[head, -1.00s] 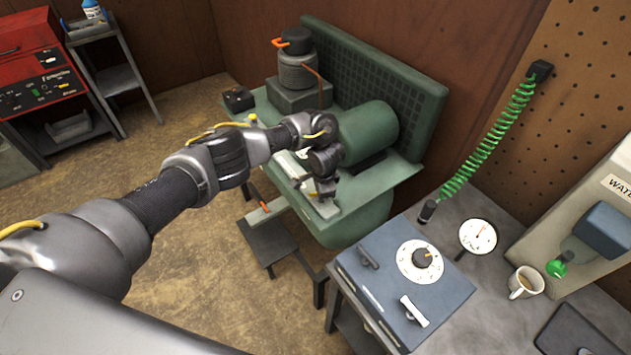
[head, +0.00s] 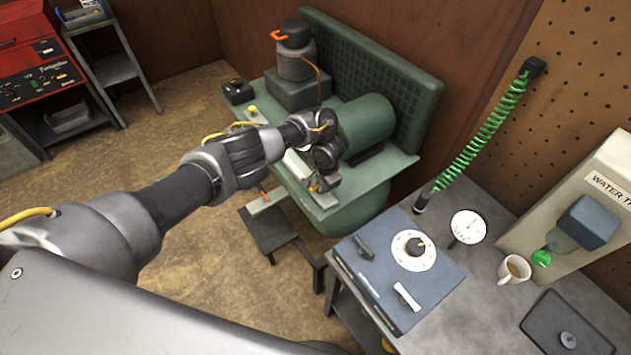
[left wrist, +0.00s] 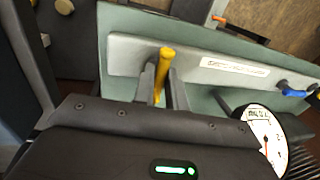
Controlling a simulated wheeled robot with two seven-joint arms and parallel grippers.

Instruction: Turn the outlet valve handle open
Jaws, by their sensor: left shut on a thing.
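My left gripper (head: 318,184) is at the front of the green machine (head: 385,170), low over its pale front strip. In the left wrist view its two fingers (left wrist: 163,88) are shut on a yellow handle (left wrist: 166,58), which sticks up between them in front of the grey strip (left wrist: 130,52). A bit of yellow shows at the fingertips in the head view. The strip carries a white label too small to read. A blue handle (left wrist: 297,90) is at the strip's right end, apart from the gripper. The handle's base is hidden. My right gripper is not in view.
A round gauge (left wrist: 265,138) is close to the right of the gripper. A small step (head: 268,228) stands before the machine. The bench at right holds a blue dial box (head: 400,265), a white gauge (head: 467,227) and a mug (head: 514,269). The floor at left is clear.

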